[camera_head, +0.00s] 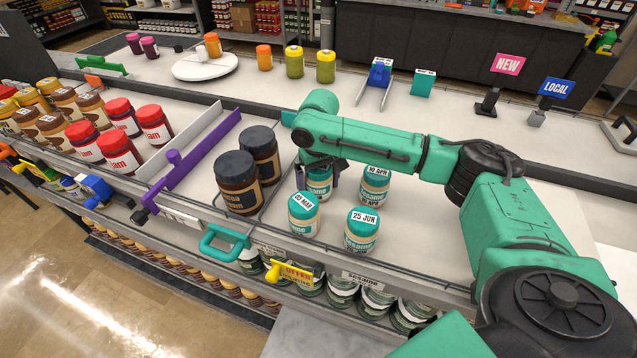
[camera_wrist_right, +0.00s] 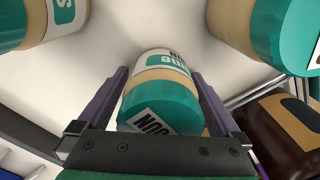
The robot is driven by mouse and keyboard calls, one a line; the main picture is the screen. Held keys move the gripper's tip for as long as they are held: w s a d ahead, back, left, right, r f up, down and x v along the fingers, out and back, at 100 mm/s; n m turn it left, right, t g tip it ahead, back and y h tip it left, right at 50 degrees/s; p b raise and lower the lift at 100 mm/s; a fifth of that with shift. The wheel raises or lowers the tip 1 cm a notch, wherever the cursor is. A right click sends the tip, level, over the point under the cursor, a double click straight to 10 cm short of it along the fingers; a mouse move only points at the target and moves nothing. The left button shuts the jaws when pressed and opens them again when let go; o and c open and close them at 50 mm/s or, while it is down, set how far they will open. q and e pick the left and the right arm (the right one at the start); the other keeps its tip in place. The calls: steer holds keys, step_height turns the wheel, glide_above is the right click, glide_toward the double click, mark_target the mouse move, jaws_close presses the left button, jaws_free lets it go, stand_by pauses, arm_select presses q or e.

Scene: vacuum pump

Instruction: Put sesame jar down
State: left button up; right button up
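My right gripper (camera_head: 318,176) points down into the front compartment with its fingers on both sides of a sesame jar (camera_head: 320,186), which has a teal lid. In the right wrist view, the jar (camera_wrist_right: 160,95) sits between the two purple fingers (camera_wrist_right: 160,100), which seem to touch its sides. The jar looks upright at shelf level; its base contact is hidden. Three other sesame jars stand close by: one marked 10 APR (camera_head: 375,186), one marked 30 MAY (camera_head: 303,215) and one marked 25 JUN (camera_head: 362,230). My left gripper is not in view.
Two dark cocoa jars (camera_head: 238,183) stand left of the sesame jars, beside a purple divider (camera_head: 190,165). Red-lidded jars (camera_head: 118,150) stand farther left. The shelf right of the sesame jars looks clear.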

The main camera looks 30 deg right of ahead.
step_height(320, 180, up, 11)
steer(key=shift+r+b, duration=0.15)
steer(key=shift+b, duration=1.1)
steer(key=shift+r, duration=0.45)
